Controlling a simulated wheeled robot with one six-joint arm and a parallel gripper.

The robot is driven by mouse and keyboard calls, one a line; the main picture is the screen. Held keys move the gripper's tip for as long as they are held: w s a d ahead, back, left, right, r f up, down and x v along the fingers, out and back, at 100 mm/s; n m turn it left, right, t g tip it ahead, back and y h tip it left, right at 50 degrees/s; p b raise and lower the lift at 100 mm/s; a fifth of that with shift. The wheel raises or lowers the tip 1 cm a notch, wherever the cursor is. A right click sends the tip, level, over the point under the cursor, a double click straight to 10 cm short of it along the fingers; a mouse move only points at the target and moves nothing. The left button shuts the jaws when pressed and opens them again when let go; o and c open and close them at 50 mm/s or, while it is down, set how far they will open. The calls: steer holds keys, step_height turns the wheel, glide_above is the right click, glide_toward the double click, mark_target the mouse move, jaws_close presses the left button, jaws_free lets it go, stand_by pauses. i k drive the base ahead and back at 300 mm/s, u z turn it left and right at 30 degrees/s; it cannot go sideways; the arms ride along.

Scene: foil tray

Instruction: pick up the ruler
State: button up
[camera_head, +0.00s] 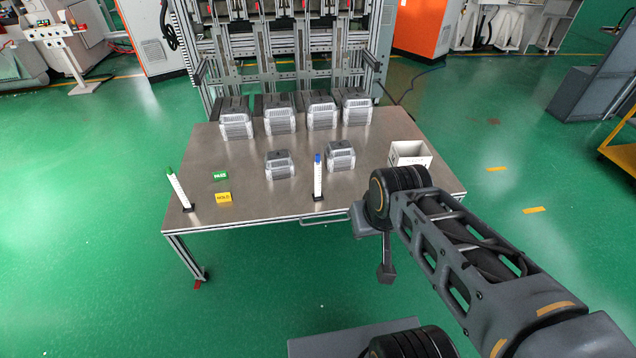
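Two slim white strips stand upright in dark bases on the metal table (250,203). One, with a green top (177,188), leans slightly at the table's left front. The other, with a blue top (318,178), stands near the middle of the front edge. Both have faint marks and look like rulers, but I cannot tell which one the task means. My gripper (386,272) hangs off the table's front edge, right of the blue-topped strip and clear of both. Its fingers are seen edge-on, so their opening is not clear.
Several grey, ribbed blocks (280,121) line the table's back, with two more (279,165) in the middle. A white open box (410,160) is at the right. A green card (220,176) and a yellow card (224,198) lie at the left. A handle (325,219) juts from the front edge.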

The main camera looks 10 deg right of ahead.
mark_target(318, 196)
steer(key=z, duration=0.05)
steer(key=k, duration=0.45)
steer(key=u, duration=1)
steer(key=i, duration=1.45)
steer(key=z, duration=0.7)
